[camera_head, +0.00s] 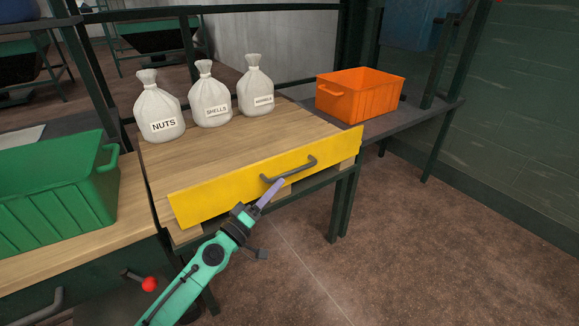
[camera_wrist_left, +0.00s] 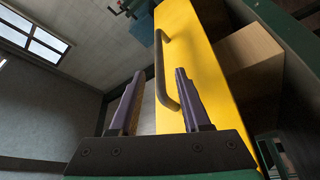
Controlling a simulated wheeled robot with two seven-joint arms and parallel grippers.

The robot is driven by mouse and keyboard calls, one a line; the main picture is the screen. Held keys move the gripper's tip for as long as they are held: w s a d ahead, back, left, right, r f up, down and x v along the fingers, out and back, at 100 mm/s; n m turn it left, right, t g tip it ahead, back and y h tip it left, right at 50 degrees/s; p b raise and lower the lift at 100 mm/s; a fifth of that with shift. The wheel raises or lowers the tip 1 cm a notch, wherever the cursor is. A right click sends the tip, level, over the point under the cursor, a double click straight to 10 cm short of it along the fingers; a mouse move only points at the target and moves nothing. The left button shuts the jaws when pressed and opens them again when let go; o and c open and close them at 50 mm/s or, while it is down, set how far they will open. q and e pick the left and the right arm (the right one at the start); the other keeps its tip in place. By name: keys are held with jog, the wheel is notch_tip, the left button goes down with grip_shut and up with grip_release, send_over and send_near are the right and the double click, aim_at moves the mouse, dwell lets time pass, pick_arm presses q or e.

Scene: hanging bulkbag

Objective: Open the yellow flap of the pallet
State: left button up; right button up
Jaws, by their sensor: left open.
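The yellow flap (camera_head: 225,194) stands upright along the front edge of the wooden pallet (camera_head: 235,138). A dark grey bar handle (camera_head: 290,168) is fixed to its outer face, right of the middle. My left gripper (camera_head: 275,190) is just in front of the flap, below the handle. In the left wrist view its two purple fingers (camera_wrist_left: 157,100) are apart, with the handle (camera_wrist_left: 163,72) seen beyond and between them, close to the right finger. Nothing is clearly held; contact with the handle cannot be told. The flap (camera_wrist_left: 195,80) also fills the middle of that view. My right gripper is not in view.
Three white sacks, labelled NUTS (camera_head: 158,108), SHELLS (camera_head: 210,95) and a third label (camera_head: 256,85), stand on the pallet. A green crate (camera_head: 60,185) is at left, an orange crate (camera_head: 358,97) at right. The floor (camera_head: 430,230) at right is clear.

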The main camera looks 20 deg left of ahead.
aim_at(290, 173)
pick_arm(q)
jog(key=x, duration=0.2)
jog(key=p+x, duration=0.1)
jog(key=x, duration=0.1)
jog(key=shift+d+r, duration=0.1)
jog(key=shift+r, duration=0.2)
jog(key=shift+f+x, duration=0.15)
jog(key=shift+x, duration=0.55)
jog(key=shift+f+x, duration=0.15)
jog(key=shift+x, duration=0.55)
grip_shut()
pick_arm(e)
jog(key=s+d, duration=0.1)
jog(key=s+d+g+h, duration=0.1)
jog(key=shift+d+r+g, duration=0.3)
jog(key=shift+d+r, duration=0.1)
